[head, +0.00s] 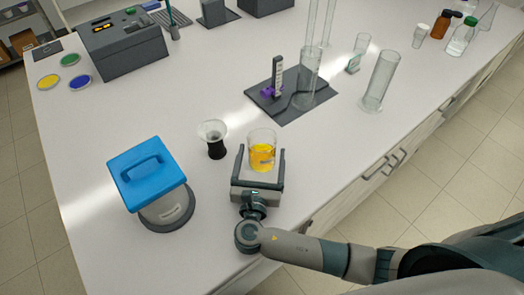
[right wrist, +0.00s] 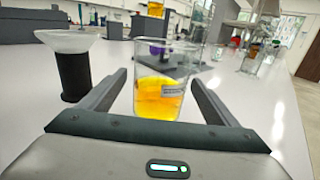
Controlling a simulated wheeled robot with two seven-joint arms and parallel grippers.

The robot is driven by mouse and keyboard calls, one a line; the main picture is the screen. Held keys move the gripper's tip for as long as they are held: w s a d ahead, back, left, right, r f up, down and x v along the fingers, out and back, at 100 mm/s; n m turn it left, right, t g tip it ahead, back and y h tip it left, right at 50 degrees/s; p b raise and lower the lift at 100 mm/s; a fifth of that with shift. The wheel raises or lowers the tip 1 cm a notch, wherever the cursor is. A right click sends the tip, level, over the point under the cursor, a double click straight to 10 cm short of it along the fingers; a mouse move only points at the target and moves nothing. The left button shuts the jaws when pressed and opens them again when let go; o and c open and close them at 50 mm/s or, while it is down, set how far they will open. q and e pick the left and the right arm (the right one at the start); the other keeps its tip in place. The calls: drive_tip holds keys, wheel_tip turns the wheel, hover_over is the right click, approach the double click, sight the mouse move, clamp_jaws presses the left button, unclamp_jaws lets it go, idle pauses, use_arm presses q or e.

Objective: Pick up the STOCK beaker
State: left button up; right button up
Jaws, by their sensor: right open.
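A clear glass beaker with yellow-orange liquid (head: 262,155) stands upright on the white bench. It also shows in the right wrist view (right wrist: 160,97), where it bears a small label too small to read for sure. My right gripper (head: 262,150) is open, with one finger on each side of the beaker. In the right wrist view, gaps show between the fingers and the glass. My left gripper is not in view.
A funnel on a black stand (head: 215,148) is close to the left of my right gripper. A blue-lidded device (head: 147,172) is farther left. A dark stand with a cylinder (head: 290,108) is behind. A tall glass cylinder (head: 380,82) stands to the right.

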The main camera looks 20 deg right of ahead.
sight(264, 142)
drive_tip(key=p+x, duration=0.1)
drive_tip(key=x, duration=0.3)
drive_tip(key=shift+w, duration=0.1)
idle(0.3)
drive_tip(key=c, duration=1.4)
